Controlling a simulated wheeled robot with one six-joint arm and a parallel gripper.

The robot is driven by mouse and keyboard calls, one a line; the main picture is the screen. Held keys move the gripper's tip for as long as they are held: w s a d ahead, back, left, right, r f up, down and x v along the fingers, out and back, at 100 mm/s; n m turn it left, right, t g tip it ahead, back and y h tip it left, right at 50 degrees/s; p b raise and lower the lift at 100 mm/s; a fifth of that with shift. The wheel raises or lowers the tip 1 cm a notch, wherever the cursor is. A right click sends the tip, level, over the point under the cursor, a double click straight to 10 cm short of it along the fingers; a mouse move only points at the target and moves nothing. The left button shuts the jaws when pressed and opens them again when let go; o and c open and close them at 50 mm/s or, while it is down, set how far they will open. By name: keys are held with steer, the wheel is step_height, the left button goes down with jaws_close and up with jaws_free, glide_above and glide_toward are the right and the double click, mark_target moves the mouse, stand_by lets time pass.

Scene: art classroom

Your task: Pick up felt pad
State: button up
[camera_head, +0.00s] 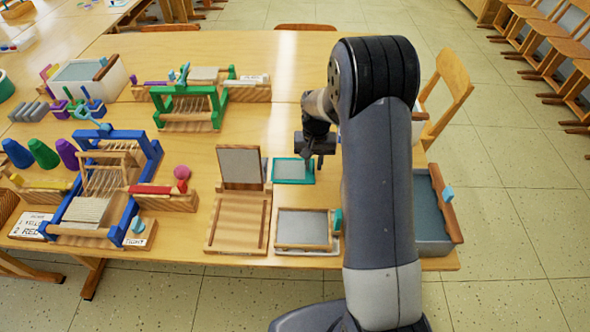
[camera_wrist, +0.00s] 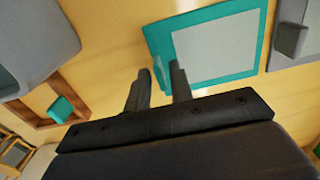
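A flat teal pad with a pale grey panel on top (camera_head: 280,181) lies on the table, and I take it to be the felt pad. Its teal border (camera_wrist: 153,35) and grey panel show large in the wrist view. My gripper (camera_head: 315,163) is by the pad's right edge in the head view, pointing down. In the wrist view my gripper (camera_wrist: 160,80) has two dark fingers apart, with a small pale teal piece at the pad's edge showing between their tips. I cannot tell whether the fingers touch it. My arm hides part of the table to the right.
A wooden frame with a grey panel (camera_head: 303,228) and a wooden tray (camera_head: 238,222) lie in front of the pad. An upright grey panel (camera_head: 239,165) stands left of it. A grey tub (camera_head: 431,228) is at the right edge. Looms (camera_head: 128,195) crowd the left.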

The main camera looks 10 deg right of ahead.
jaws_close()
steer(key=shift+r, duration=0.1)
step_height(320, 180, up, 10)
stand_by(0.6)
